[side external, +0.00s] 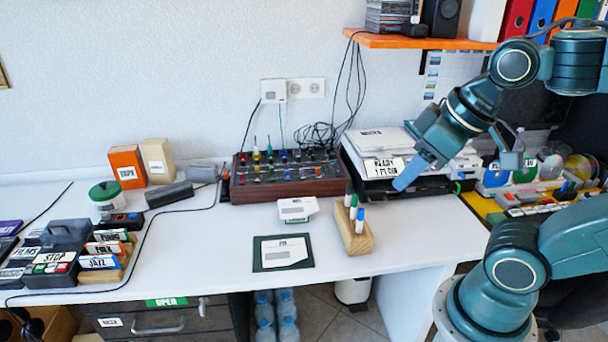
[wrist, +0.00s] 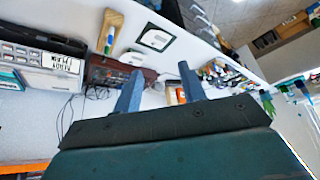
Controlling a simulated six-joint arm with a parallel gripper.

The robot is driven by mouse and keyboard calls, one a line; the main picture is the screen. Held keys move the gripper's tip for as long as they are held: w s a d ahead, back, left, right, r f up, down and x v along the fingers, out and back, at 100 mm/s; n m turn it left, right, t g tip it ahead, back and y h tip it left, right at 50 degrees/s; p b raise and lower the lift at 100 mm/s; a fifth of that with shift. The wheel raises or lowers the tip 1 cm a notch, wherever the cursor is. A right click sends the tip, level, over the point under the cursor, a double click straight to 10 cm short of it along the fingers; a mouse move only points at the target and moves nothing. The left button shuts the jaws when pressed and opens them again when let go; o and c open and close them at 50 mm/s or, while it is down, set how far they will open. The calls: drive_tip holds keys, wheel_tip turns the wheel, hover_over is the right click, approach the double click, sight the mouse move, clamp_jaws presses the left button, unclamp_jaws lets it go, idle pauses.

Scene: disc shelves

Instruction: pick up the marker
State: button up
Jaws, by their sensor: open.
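A wooden block (side external: 357,240) stands near the front edge of the white desk and holds upright white markers. The visible caps are black, green and blue; the blue-capped marker (side external: 359,221) is nearest the front. The task does not say which marker is meant. The block (wrist: 113,22) also shows at the top left of the wrist view, with the markers (wrist: 107,43) small beside its end. My gripper (side external: 408,176) is in the air to the right of and above the block, apart from the markers. In the wrist view its two fingers (wrist: 160,80) are spread with nothing held between them.
A dark-green-bordered mat (side external: 259,254) with a white card lies left of the block. A white device (side external: 297,209) and a brown control panel (side external: 287,180) stand behind. A printer-like stack (side external: 384,155) is near my gripper. Bare desk lies right of the block.

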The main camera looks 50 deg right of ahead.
drive_tip(key=w, duration=0.1)
drive_tip(key=n+g, duration=0.6)
drive_tip(key=n, duration=1)
hover_over(354, 206)
wheel_tip(354, 206, down, 17)
drive_tip(key=shift+w+d, duration=0.1)
drive_tip(key=shift+d, duration=0.25)
drive_tip(key=shift+f, duration=0.15)
drive_tip(key=shift+f, duration=4.15)
drive_tip(key=shift+f, duration=2.6)
